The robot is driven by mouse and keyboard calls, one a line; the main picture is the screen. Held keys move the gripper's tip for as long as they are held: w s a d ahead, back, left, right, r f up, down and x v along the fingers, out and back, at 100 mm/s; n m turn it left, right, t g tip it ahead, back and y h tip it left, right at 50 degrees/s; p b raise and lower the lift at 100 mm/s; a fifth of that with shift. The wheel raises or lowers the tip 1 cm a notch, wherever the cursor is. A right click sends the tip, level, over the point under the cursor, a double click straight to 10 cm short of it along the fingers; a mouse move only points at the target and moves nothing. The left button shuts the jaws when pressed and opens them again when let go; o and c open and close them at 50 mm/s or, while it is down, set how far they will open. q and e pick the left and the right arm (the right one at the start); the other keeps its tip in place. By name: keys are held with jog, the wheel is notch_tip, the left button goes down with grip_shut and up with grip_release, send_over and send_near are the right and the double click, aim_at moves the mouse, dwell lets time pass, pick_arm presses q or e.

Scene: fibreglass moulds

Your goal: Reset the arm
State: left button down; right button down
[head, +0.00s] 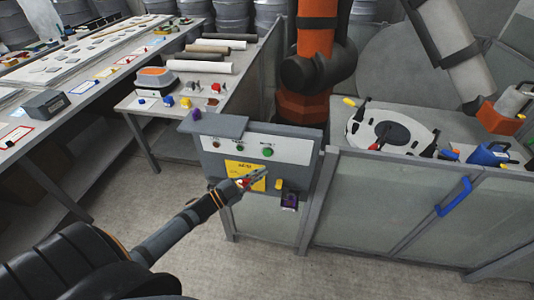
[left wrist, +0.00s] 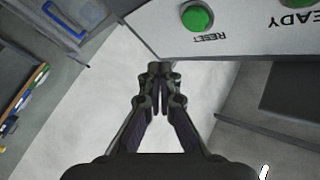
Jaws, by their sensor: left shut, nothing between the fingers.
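A grey control box (head: 255,138) stands mid-frame in the head view, with a white button strip and a yellow label. The green RESET button (left wrist: 197,18) shows upside down in the left wrist view. It matches the rightmost green button (head: 267,152) in the head view. Another green button (left wrist: 295,3), labelled READY, is beside it. My left gripper (head: 262,172) is shut and empty in front of the yellow label. In the left wrist view its fingertips (left wrist: 160,69) lie just off the panel's edge, apart from the button. A large orange arm (head: 316,45) stands behind the box. My right gripper is not in view.
A purple-and-black item (head: 289,201) hangs on the box's lower right front. Grey fencing with a blue handle (head: 453,197) runs right. Behind it lies a white mould (head: 392,132). A worktable with rolls and small blocks stands left. The floor in front is clear.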

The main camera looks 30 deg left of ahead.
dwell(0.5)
pick_arm(q)
jog(key=s+a+f+n+g+y, duration=0.2)
jog(key=s+a+f+n+y, duration=0.1)
jog(key=f, duration=0.7)
jog(key=s+a+f+n+g+y+b, duration=0.1)
jog(key=s+a+f+n+g+y, duration=0.2)
jog(key=f, duration=0.8)
jog(key=s+a+f+n+g+y, duration=0.1)
jog(key=s+a+f+n+y, duration=0.25)
jog(key=f, duration=0.65)
jog(key=s+d+f+n+g, duration=0.1)
jog(key=s+d+f+g, duration=0.1)
jog(key=s+f, duration=0.4)
jog(key=s+d+f+n+g, duration=0.1)
jog(key=s+d+f+g, duration=0.2)
jog(key=s+f, duration=0.4)
jog(key=s+d+f+n+g, duration=0.1)
jog(key=s+d+f+g, duration=0.2)
jog(key=s, duration=1.4)
notch_tip(320, 180, down, 4)
jog(key=shift+s+d+r+g+y+b, duration=0.1)
jog(key=shift+s+d+g+y+b, duration=0.25)
jog(key=shift+g, duration=0.65)
